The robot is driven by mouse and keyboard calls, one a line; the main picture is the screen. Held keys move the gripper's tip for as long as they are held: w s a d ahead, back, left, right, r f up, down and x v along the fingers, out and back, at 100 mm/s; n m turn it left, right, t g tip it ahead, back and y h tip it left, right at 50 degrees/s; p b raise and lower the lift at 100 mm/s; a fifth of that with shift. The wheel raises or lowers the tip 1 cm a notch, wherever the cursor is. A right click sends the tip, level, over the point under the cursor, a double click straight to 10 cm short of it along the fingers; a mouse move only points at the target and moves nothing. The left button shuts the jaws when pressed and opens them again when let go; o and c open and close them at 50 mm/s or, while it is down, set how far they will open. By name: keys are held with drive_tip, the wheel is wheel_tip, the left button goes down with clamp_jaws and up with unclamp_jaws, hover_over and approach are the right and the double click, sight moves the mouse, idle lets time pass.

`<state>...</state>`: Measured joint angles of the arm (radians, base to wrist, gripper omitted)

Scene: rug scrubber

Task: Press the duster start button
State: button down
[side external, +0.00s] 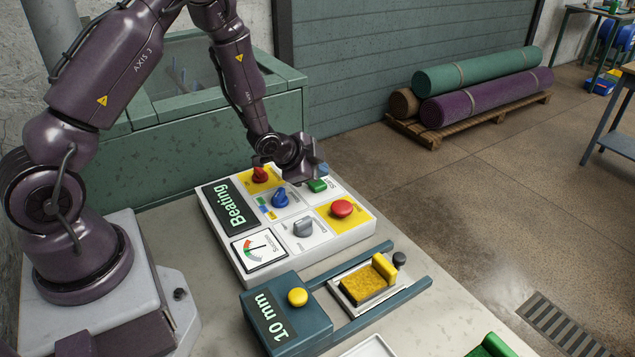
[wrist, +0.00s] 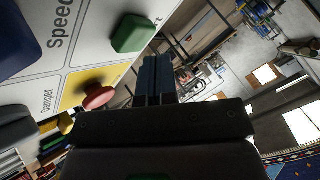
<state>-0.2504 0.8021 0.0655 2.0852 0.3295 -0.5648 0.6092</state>
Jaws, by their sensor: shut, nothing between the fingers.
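The control panel (side external: 236,272) lies on the bench top with a lit "Beating" display (side external: 229,207). A green button (side external: 317,186) sits at its far right, and it shows in the wrist view (wrist: 133,34). A red mushroom button (side external: 342,208) stands on a yellow field, also in the wrist view (wrist: 97,97). My gripper (side external: 321,170) is just above the green button. In the wrist view its shut, empty fingers (wrist: 157,72) are beside the green button; contact is not visible.
The panel also carries a red knob (side external: 260,175), a blue knob (side external: 280,198), a grey knob (side external: 303,229) and a gauge (side external: 259,250). In front stand a blue-green box (side external: 285,325) reading "10 mm" and a yellow block (side external: 368,285) on rails. Rolled rugs (side external: 480,70) lie on a pallet behind.

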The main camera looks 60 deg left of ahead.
sight(318, 184)
drive_tip(key=shift+r, duration=0.1)
drive_tip(key=shift+r, duration=2.5)
